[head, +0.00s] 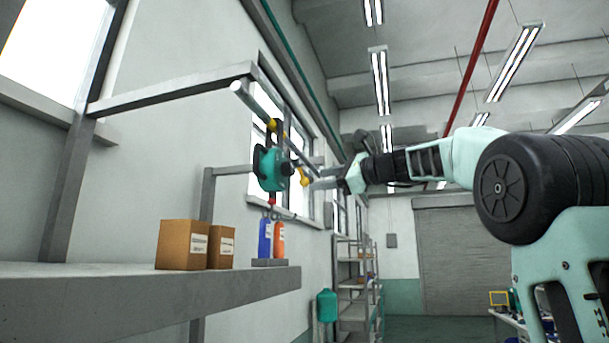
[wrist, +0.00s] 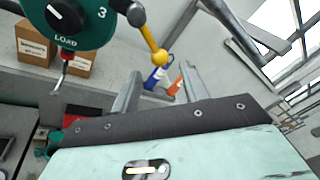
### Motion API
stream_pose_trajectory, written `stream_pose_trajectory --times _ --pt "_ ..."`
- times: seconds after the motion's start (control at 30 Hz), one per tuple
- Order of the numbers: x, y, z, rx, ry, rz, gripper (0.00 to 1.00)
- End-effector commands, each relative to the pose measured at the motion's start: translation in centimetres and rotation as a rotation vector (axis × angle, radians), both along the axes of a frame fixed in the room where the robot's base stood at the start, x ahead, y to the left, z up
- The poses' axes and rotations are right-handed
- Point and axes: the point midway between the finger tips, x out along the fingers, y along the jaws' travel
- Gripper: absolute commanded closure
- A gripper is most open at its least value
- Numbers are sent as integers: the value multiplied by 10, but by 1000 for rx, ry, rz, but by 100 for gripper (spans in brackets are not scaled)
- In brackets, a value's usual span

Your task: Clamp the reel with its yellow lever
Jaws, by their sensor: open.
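The teal reel (head: 272,170) hangs from a grey rail in the head view. In the wrist view, its round face (wrist: 68,22) shows a black knob, a "3" and the word LOAD. The yellow lever (wrist: 150,40) slants down and right from a dark pivot and ends in a yellow ball; it also shows at the reel's right side in the head view (head: 303,177). My gripper (wrist: 160,78) is open and empty, its fingertips just below the lever's ball in the wrist view. In the head view my gripper (head: 316,181) is right of the lever. I see no clear contact.
Two cardboard boxes (head: 185,245) stand on the grey shelf (head: 120,290) at left. A blue bottle (head: 265,238) and an orange bottle (head: 279,240) stand below the reel. The rail (head: 255,103) and its bracket (head: 165,90) run close above. Open room lies to the right.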

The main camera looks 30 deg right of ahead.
Motion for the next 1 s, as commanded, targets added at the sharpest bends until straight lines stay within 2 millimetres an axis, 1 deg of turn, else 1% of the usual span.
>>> stream_pose_trajectory --times 0.03,0.1,0.3,0.5,0.77,0.8,0.87,0.9,0.93,1.0 --pt "10 5 4 2 3 4 56" --pt "23 10 4 1 3 3 56" --pt "49 20 2 -1 1 0 56" --pt "60 24 0 0 1 -1 56" --pt "60 24 0 -1 0 -1 56" --pt "60 24 0 -1 0 -1 67" --pt "60 24 0 -1 0 -1 84" --pt "60 24 0 -1 0 -1 95" --pt "60 24 0 -1 0 -1 100" --pt "60 24 0 -1 0 -1 100"
